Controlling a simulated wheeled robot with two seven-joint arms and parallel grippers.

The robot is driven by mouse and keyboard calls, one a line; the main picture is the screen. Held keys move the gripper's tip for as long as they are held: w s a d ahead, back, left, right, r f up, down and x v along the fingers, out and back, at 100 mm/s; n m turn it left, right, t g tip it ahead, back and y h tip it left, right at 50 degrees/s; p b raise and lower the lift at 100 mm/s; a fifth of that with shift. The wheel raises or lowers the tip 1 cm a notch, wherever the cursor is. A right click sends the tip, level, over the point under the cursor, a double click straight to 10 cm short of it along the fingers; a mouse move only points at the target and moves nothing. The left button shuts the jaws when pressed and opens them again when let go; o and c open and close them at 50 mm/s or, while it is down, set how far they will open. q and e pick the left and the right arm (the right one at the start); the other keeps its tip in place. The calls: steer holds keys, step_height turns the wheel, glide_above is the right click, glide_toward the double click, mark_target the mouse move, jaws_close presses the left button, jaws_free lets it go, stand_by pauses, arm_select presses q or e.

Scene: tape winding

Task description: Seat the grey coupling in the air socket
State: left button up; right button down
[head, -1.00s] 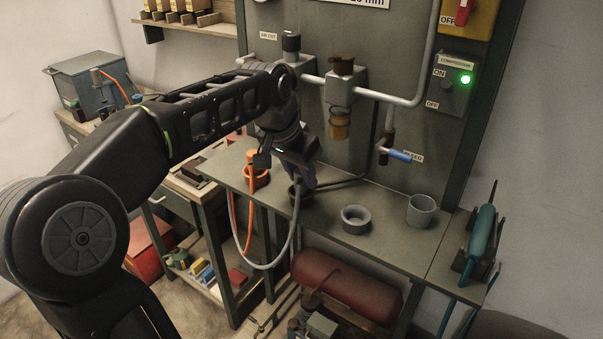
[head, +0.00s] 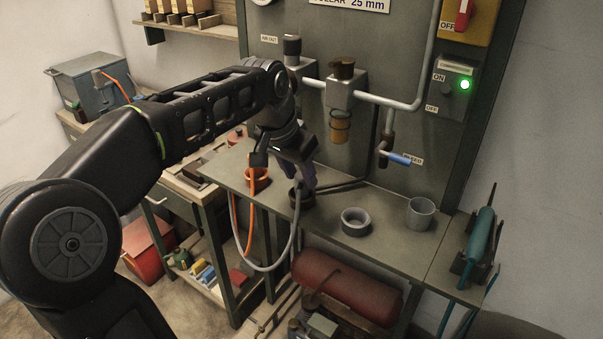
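My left gripper (head: 302,182) points down at a dark round holder (head: 301,199) on the bench shelf. The grey hose (head: 291,250) hangs in a loop and its right end rises to the gripper's fingers. The grey coupling at that end is too small and covered to make out, and I cannot tell whether the fingers are closed on it. The air socket is not clearly visible; the "AIR OUT" label (head: 269,40) is on the panel, with my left arm covering part of the area below it. My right gripper is out of view.
An orange hose (head: 251,215) stands in an orange holder (head: 258,176) left of the gripper. A grey ring (head: 355,221) and a grey cup (head: 420,212) sit to the right on the shelf (head: 385,245). Pipework with a blue-handled valve (head: 399,158) projects from the panel behind.

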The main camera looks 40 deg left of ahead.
arm_select(q)
steer(key=p+v, duration=0.5)
steer(key=v, duration=0.4)
steer(key=shift+f, duration=0.1)
stand_by(1.0)
